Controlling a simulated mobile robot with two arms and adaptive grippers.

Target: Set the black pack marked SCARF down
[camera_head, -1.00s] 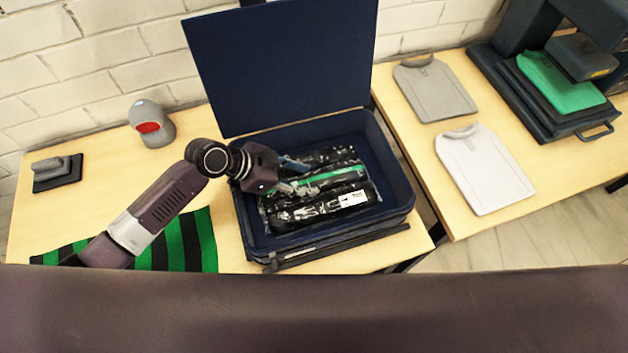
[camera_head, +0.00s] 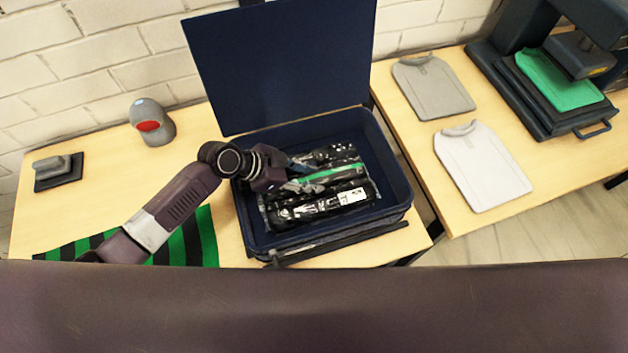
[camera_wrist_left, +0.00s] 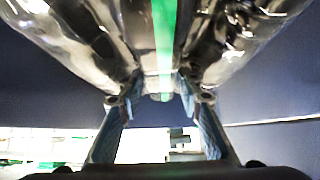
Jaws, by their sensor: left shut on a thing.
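I cannot read the word on the label. It lies inside or just above the open dark blue case (camera_head: 394,186); I cannot tell if it touches the bottom. My left gripper (camera_head: 308,180) reaches in from the left and is shut on the pack. My right gripper is not in view.
The case's raised lid (camera_head: 285,65) stands behind it. A grey cap (camera_head: 152,122) and a striped green and black cloth (camera_head: 190,240) are on the left table. Grey (camera_head: 434,85) and white (camera_head: 482,165) folded shirts and a press (camera_head: 545,85) occupy the right table.

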